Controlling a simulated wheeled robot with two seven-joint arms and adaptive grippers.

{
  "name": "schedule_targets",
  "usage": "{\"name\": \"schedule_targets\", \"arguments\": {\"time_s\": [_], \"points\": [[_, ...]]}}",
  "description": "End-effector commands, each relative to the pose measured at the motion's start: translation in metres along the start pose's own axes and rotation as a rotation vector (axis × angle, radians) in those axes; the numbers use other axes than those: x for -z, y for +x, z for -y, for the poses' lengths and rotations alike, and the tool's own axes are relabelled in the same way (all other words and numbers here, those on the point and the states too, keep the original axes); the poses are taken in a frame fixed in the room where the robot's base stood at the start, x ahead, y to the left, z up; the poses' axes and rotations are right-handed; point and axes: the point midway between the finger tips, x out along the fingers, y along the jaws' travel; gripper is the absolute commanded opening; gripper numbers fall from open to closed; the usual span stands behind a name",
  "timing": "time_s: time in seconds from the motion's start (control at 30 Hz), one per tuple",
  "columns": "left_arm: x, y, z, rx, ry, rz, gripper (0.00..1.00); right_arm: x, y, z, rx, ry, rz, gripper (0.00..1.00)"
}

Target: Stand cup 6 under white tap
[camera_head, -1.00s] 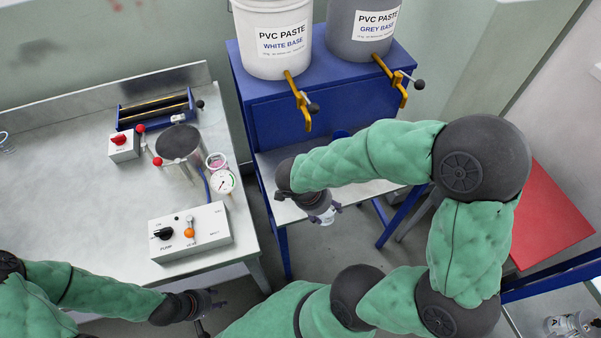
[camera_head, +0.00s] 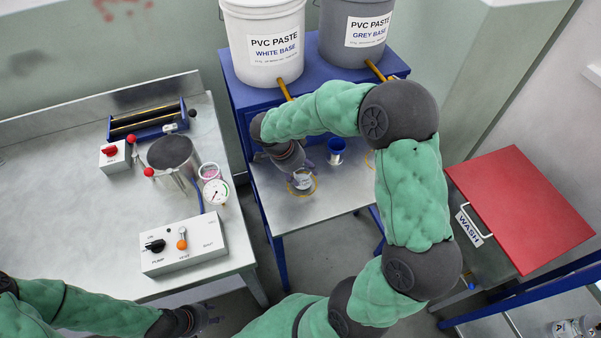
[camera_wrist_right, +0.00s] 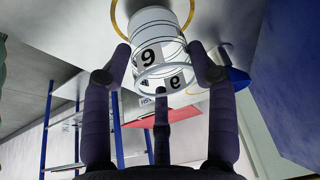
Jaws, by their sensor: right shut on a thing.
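Cup 6 (camera_wrist_right: 150,35), a clear cup with a black 6 on a white label, sits between the fingers of my right gripper (camera_wrist_right: 160,75), which is shut on it. In the head view the cup (camera_head: 302,181) is at the yellow ring (camera_head: 313,192) on the metal shelf, below the white base bucket (camera_head: 262,50). Whether its bottom touches the shelf I cannot tell. The white tap (camera_head: 285,90) shows only in part; my right arm hides its lower end. My left gripper (camera_head: 208,320) is at the bottom left, away from the cup; its fingers are unclear.
The grey base bucket (camera_head: 357,32) is beside the white one. The left bench (camera_head: 60,200) holds a pump box (camera_head: 184,243) and pot. A red lid (camera_head: 520,205) is right.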

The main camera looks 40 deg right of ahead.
Motion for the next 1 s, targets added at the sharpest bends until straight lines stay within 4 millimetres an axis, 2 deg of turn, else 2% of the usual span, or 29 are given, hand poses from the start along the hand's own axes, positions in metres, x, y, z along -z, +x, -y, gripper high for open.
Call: {"name": "schedule_targets", "arguments": {"time_s": [0.03,0.17,0.63,0.67,0.7,0.73,1.0], "points": [[0.0,0.002,0.001,0.0,0.0,0.0,0.4,0.0,0.002,0.007,-0.001,0.001,0.0,0.29],[0.0,0.008,0.003,0.0,0.0,0.0,0.4,-0.005,0.014,0.005,-0.002,-0.001,0.0,0.29],[0.001,0.012,0.004,0.0,0.0,0.0,0.4,-0.007,0.018,0.005,-0.001,0.0,0.0,0.29],[0.0,0.012,0.004,0.0,0.0,0.0,0.4,-0.007,0.017,0.005,-0.001,0.0,0.0,0.64],[0.0,0.011,0.004,0.0,0.0,0.0,0.4,-0.006,0.017,0.005,-0.001,0.0,0.0,0.75],[0.0,0.011,0.004,0.0,0.0,0.0,0.4,-0.006,0.017,0.005,-0.001,0.0,0.0,0.82],[0.001,0.011,0.004,0.0,0.0,0.0,0.4,-0.006,0.017,0.005,-0.001,0.0,0.0,0.82]]}}
